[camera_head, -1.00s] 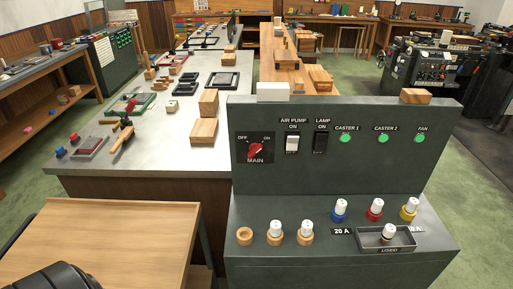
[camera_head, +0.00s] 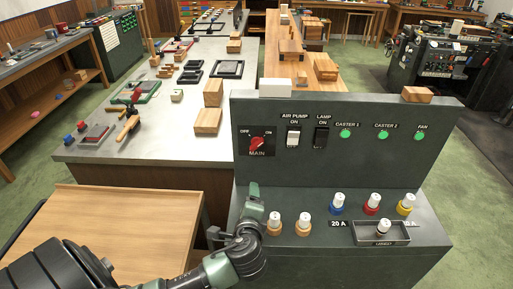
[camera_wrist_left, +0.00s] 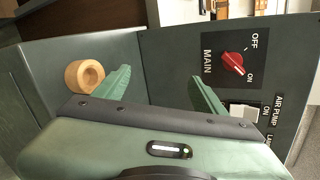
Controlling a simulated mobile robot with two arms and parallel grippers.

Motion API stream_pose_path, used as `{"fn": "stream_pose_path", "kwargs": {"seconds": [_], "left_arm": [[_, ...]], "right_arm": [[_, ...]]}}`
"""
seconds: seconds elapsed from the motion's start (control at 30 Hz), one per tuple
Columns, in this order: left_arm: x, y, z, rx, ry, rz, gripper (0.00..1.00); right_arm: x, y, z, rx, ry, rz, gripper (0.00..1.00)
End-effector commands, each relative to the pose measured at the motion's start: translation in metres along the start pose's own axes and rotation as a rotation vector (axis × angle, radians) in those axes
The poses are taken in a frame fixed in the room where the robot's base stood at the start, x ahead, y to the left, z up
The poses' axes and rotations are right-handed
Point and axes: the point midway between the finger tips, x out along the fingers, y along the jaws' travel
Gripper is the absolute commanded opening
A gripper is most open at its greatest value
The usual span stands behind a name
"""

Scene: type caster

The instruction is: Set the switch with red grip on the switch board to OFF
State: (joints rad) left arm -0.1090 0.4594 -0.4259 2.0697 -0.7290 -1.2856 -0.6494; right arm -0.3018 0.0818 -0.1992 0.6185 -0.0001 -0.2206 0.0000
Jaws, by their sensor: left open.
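The switch with red grip (camera_head: 257,144) is a rotary knob on the black MAIN plate at the left of the upright switch board (camera_head: 345,168). It also shows at the upper right of the left wrist view (camera_wrist_left: 233,61), with its white mark toward ON. My left gripper (camera_head: 263,203) is in front of the board, below the switch and apart from it. In the left wrist view its two green fingers (camera_wrist_left: 160,82) are spread with nothing between them. My right gripper is not in view.
A white AIR PUMP rocker (camera_head: 293,138) and a black LAMP rocker (camera_head: 321,138) sit right of the switch. A wooden table (camera_head: 110,235) is at left.

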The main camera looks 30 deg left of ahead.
Motion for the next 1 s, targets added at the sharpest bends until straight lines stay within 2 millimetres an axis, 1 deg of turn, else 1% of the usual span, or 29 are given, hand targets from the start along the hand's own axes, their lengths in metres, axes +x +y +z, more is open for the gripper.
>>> {"fn": "stream_pose_path", "kwargs": {"seconds": [0.03,0.13,0.2,0.3,0.43,0.6,0.73,0.83,1.0], "left_arm": [[0.009,-0.025,0.004,0.099,-0.027,-0.086,0.71],[0.018,-0.065,0.01,0.286,-0.089,-0.231,0.71],[0.021,-0.085,0.012,0.385,-0.129,-0.302,0.71],[0.025,-0.101,0.014,0.46,-0.161,-0.353,0.71],[0.037,-0.111,0.016,0.476,-0.168,-0.364,0.71],[0.063,-0.122,0.018,0.473,-0.169,-0.361,0.71],[0.081,-0.127,0.019,0.471,-0.167,-0.359,0.71],[0.089,-0.129,0.019,0.47,-0.165,-0.359,0.71],[0.095,-0.13,0.019,0.468,-0.164,-0.358,0.71]], "right_arm": [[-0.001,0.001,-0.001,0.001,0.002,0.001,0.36],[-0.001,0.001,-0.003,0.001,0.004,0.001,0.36],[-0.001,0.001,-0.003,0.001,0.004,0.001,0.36],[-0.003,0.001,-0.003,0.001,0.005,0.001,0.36],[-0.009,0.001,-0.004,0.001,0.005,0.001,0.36],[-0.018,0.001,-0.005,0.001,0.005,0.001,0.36],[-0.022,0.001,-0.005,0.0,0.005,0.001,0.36],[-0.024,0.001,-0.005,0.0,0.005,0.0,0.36],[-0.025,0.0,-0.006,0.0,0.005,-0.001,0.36]]}}
